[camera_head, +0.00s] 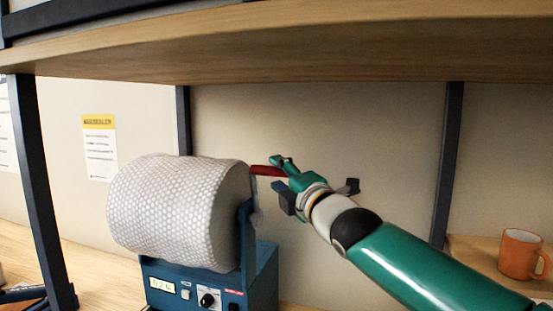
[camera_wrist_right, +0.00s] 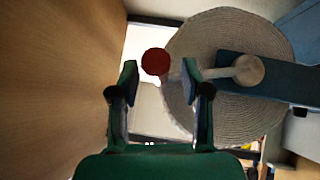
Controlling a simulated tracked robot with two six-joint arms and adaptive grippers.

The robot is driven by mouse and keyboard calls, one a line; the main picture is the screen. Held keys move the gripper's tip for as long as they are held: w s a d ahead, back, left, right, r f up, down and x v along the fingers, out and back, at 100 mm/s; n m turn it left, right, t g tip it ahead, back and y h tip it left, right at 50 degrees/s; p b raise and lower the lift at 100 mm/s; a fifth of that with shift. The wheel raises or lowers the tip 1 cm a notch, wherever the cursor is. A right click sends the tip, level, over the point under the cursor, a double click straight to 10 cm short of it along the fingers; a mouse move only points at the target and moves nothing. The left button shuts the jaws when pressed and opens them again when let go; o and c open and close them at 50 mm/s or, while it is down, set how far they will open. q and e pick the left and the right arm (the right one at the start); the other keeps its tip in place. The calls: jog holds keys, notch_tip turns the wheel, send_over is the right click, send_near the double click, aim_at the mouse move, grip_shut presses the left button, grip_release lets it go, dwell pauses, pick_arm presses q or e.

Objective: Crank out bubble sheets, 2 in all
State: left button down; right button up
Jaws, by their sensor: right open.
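A large white bubble-wrap roll (camera_head: 175,210) sits on a blue dispenser (camera_head: 262,275) with a small lit display (camera_head: 162,284) whose digits I cannot read surely. A pale crank arm (camera_head: 256,212) on its right side carries a red handle (camera_head: 264,171), pointing right. My right gripper (camera_head: 277,181) is open at the handle's outer end. In the right wrist view, the red handle (camera_wrist_right: 155,61) shows end-on in line with the gap between the open fingers (camera_wrist_right: 159,80). I cannot tell how deep it sits between them. My left gripper is not in view. No cut sheet shows.
A wooden shelf (camera_head: 300,45) hangs above, with dark posts (camera_head: 447,165) at the sides. An orange mug (camera_head: 520,254) stands at the far right. A notice (camera_head: 100,148) is on the wall. The air right of the crank holds only my arm.

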jog(key=shift+p+x, duration=0.35)
jog(key=shift+x, duration=0.55)
grip_shut()
